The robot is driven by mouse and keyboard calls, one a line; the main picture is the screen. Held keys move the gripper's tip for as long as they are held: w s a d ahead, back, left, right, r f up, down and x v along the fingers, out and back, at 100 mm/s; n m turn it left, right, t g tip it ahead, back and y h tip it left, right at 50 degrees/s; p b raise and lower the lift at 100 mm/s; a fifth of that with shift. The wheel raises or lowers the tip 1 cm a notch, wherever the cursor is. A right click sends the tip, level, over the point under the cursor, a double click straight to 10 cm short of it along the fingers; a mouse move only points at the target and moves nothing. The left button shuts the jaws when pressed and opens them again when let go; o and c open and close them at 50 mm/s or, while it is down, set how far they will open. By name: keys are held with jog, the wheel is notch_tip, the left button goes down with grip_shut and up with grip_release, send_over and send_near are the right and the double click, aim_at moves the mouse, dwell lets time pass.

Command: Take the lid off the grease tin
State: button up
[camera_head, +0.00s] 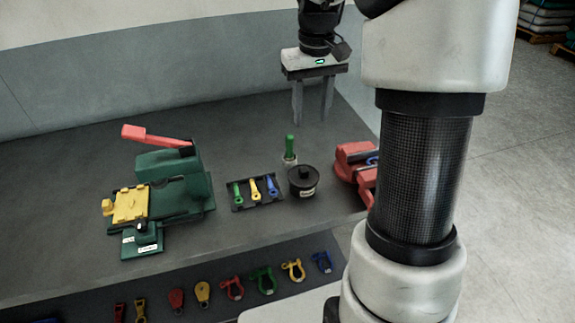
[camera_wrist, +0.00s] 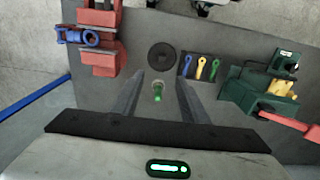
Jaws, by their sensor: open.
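The grease tin (camera_head: 303,187) is a dark round tin with a pale label, standing upright on the bench. Its black lid (camera_head: 304,174), with a raised knob, sits on top. In the wrist view the lid (camera_wrist: 161,57) shows from above, beyond my fingertips. My gripper (camera_head: 313,118) is open and empty, pointing down above the bench, behind and well above the tin. In the wrist view its two fingers (camera_wrist: 164,88) stand apart, with a green-handled tool (camera_wrist: 158,94) showing between them, on the bench below.
A black tray (camera_head: 257,204) with green, yellow and blue tools lies left of the tin. A red vise (camera_head: 357,172) stands close on its right. A green machine with a red lever (camera_head: 178,180) stands at left. Several coloured shackles lie along the front strip (camera_head: 215,298).

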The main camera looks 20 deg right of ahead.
send_over(304, 169)
jog(key=f, duration=1.1)
jog(key=shift+s+d+f, duration=0.2)
jog(key=shift+f, duration=0.15)
jog(key=shift+w+a+f, duration=0.1)
jog(key=shift+a+f, duration=0.05)
jog(key=shift+f, duration=1.4)
jog(key=shift+w+a+f, duration=0.1)
jog(key=shift+f, duration=1.45)
grip_shut()
